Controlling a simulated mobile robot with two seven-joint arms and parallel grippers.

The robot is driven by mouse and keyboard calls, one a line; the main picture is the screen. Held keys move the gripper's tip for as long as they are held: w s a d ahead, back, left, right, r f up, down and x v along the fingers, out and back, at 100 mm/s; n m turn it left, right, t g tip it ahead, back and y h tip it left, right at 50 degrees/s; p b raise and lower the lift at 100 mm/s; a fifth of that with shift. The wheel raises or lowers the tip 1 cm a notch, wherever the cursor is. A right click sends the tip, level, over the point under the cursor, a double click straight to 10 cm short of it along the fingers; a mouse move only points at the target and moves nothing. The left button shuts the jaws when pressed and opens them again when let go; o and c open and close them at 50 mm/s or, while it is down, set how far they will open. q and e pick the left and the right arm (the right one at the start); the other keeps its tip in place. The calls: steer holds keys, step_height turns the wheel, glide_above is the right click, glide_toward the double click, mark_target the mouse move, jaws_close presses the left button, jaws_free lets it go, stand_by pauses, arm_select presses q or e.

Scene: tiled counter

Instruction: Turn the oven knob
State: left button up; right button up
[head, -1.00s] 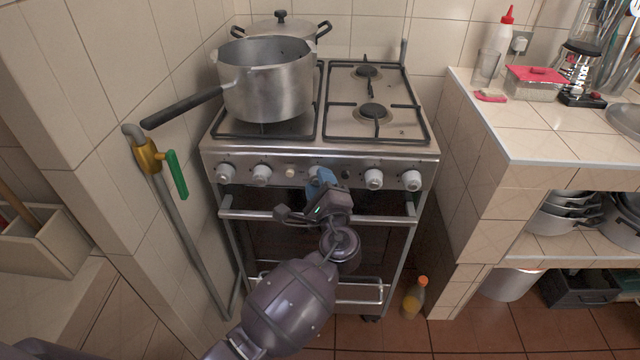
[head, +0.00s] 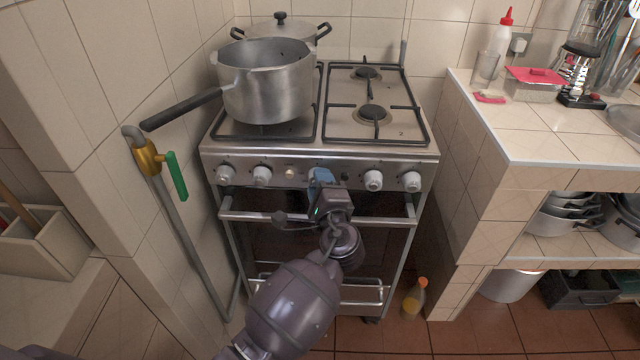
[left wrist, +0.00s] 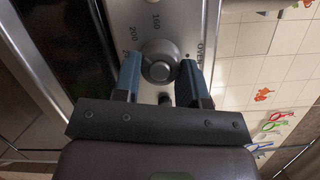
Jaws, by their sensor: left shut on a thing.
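The oven knob (left wrist: 159,62) is a round grey knob on the stove's front panel, with "160", "200" and "OVEN" printed around it in the left wrist view. My left gripper (left wrist: 160,78) has one blue-lined finger on each side of the knob and is shut on it. In the head view my left gripper (head: 320,176) is at the middle of the panel and hides the oven knob. The stove (head: 325,150) has other pale knobs, two left (head: 262,175) and two right (head: 373,180) of the gripper. My right gripper is not in view.
The oven door handle (head: 250,215) runs just below the knobs, behind my gripper. A large pot (head: 268,85) sits on the left burners, its black handle pointing left. A bottle (head: 414,298) stands on the floor to the right. A tiled counter (head: 530,145) is at the right.

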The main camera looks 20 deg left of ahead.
arm_select(q)
steer(key=o, duration=0.9)
steer(key=shift+o, duration=0.2)
steer(key=shift+s, duration=0.1)
steer(key=v, duration=1)
steer(key=shift+s+d, duration=0.15)
steer(key=shift+s, duration=0.1)
jaws_close()
steer(key=shift+p, duration=0.3)
stand_by(0.4)
